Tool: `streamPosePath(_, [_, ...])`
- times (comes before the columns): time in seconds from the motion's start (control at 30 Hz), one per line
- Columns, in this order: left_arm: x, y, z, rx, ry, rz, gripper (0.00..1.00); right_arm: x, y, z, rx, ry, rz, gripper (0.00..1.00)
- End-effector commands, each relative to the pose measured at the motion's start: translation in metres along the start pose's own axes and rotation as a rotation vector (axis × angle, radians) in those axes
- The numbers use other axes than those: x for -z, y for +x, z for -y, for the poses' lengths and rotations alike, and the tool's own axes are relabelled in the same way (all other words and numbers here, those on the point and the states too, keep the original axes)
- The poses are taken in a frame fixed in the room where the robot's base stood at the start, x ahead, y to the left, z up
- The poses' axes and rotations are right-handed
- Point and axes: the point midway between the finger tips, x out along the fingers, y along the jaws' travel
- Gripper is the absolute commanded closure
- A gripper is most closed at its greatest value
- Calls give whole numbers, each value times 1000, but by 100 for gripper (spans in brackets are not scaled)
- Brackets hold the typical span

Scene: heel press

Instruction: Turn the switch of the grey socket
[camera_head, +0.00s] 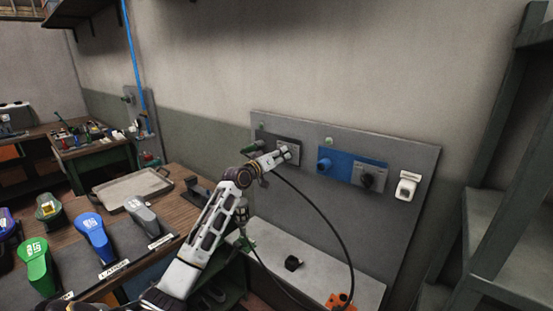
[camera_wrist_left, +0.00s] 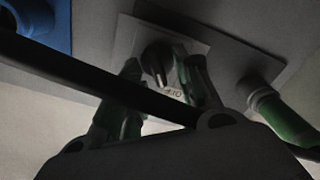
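The grey socket (camera_head: 267,143) is a dark grey plate at the left of the wall panel, with a green round fitting (camera_head: 250,147) on its left. Its switch is a dark knob (camera_wrist_left: 157,60) on a light plate in the left wrist view. My left gripper (camera_head: 285,153) is at this switch and hides most of it in the head view. In the wrist view its two fingers (camera_wrist_left: 160,84) are spread, one on each side of the knob. I cannot tell whether they touch it. My right gripper is not in view.
To the right on the panel (camera_head: 310,133) are a blue socket (camera_head: 338,165) with another dark knob (camera_head: 368,179), and a white switch (camera_head: 408,186). A black cable (camera_head: 335,231) hangs near my left gripper and crosses the wrist view. A light bench (camera_head: 320,268) stands below.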

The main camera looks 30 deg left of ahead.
Motion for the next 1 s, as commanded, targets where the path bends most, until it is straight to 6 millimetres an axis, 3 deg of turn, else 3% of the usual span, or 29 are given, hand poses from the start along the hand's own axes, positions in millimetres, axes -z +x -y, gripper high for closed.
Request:
streamPosePath(0.37, [0, -14, 0, 0, 1, 0, 67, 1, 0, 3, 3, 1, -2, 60])
streamPosePath(1.0, [-1, -66, 0, 0, 0, 1, 67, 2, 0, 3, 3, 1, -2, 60])
